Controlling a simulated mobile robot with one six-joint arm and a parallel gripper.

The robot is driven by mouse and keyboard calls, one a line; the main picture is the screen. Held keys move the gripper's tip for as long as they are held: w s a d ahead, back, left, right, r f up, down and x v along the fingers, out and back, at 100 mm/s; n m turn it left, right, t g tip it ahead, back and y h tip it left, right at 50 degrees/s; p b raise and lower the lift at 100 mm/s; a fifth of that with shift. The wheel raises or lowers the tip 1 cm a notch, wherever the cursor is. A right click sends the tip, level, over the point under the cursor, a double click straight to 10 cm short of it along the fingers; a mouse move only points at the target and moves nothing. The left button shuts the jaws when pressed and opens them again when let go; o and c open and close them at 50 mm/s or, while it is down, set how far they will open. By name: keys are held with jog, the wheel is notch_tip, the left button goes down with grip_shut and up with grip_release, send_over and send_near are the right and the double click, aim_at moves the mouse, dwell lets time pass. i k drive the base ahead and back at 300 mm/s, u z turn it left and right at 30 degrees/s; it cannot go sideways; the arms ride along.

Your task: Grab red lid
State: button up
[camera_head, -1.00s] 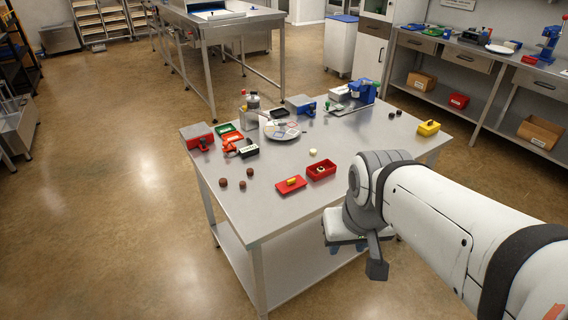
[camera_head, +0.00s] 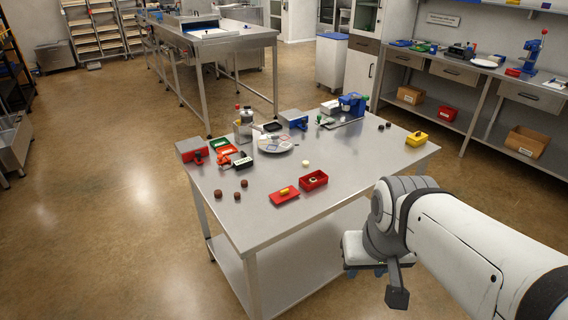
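The red lid (camera_head: 279,200) is a flat red plate with a yellow handle on top. It lies on the steel table near its front edge. An open red box (camera_head: 313,181) with a small pale item inside stands just right of the lid, close beside it. My gripper (camera_head: 366,272) hangs low at the right of the lid, past the table's front edge and apart from it. It is partly hidden by its own housing; two blue fingertips show below, with a gap between them. Nothing shows between them.
The steel table (camera_head: 270,226) also bears several brown pieces on the left, a round white plate (camera_head: 275,146), a green tray (camera_head: 220,146), red and blue devices, and a yellow box (camera_head: 417,139) at the right. The tabletop in front of the lid is clear.

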aim_at(282, 195)
jog(key=u, duration=0.05)
jog(key=i, duration=1)
jog(key=z, duration=0.05)
